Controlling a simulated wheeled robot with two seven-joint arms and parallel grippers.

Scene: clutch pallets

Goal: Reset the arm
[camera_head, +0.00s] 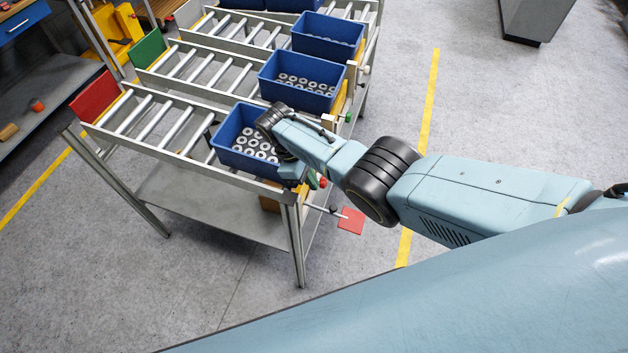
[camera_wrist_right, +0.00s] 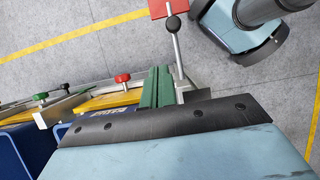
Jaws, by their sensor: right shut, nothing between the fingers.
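My right arm comes in from the right in the head view. Its gripper (camera_head: 293,172) is low over the front right corner of the nearest blue bin (camera_head: 226,132), at the end of the roller rack. The fingers are mostly hidden by the wrist; the gripper is shut and empty. In the right wrist view my light blue housing with its black edge fills the bottom. Beyond it are a metal lever (camera_wrist_right: 179,55) with a ball knob and a green block (camera_wrist_right: 150,88). My left gripper is not in view.
The nearest bin holds several grey rings. Another blue bin (camera_head: 296,100) with rings and a third bin (camera_head: 326,45) stand on farther lanes. A red plate (camera_head: 351,221) sticks out past the rack's front end. Clear floor (camera_head: 500,95) lies right of the rack.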

